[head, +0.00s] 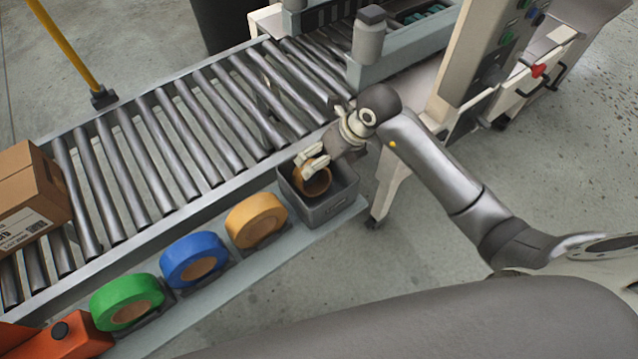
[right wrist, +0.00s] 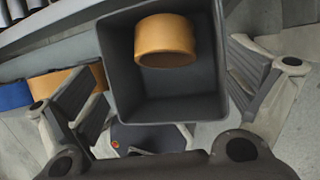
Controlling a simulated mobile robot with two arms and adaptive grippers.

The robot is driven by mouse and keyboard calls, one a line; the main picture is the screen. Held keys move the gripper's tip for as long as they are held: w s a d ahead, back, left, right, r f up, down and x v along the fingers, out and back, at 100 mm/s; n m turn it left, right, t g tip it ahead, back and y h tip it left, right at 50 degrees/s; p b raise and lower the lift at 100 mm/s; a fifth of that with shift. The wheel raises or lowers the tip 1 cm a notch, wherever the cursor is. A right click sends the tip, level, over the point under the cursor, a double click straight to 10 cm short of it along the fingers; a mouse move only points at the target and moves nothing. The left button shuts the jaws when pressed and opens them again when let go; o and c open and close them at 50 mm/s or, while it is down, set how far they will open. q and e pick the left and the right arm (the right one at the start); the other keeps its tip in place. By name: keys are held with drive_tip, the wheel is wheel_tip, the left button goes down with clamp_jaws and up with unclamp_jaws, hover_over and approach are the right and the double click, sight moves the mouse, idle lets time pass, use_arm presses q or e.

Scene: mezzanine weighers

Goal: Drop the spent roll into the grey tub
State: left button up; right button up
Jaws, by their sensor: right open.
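The spent roll (head: 316,182) is a short tan-brown ring. It shows inside the opening of the grey tub (head: 335,207), at the right end of the tape shelf. In the right wrist view the roll (right wrist: 165,42) lies within the walls of the tub (right wrist: 160,108), towards the far side. I cannot tell whether it touches the tub's floor. My right gripper (head: 311,160) is just above the tub, its light fingers near the roll. In the wrist view its fingers (right wrist: 172,95) are spread wide, apart from the roll. My left gripper is not in view.
Orange-yellow (head: 256,220), blue (head: 194,260) and green (head: 127,301) tape rolls line the shelf left of the tub. A roller conveyor (head: 180,140) runs behind. A cardboard box (head: 30,200) sits on its left end. A control panel (head: 490,70) stands at right.

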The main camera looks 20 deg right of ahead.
drive_tip(key=v, duration=1.2)
idle(0.3)
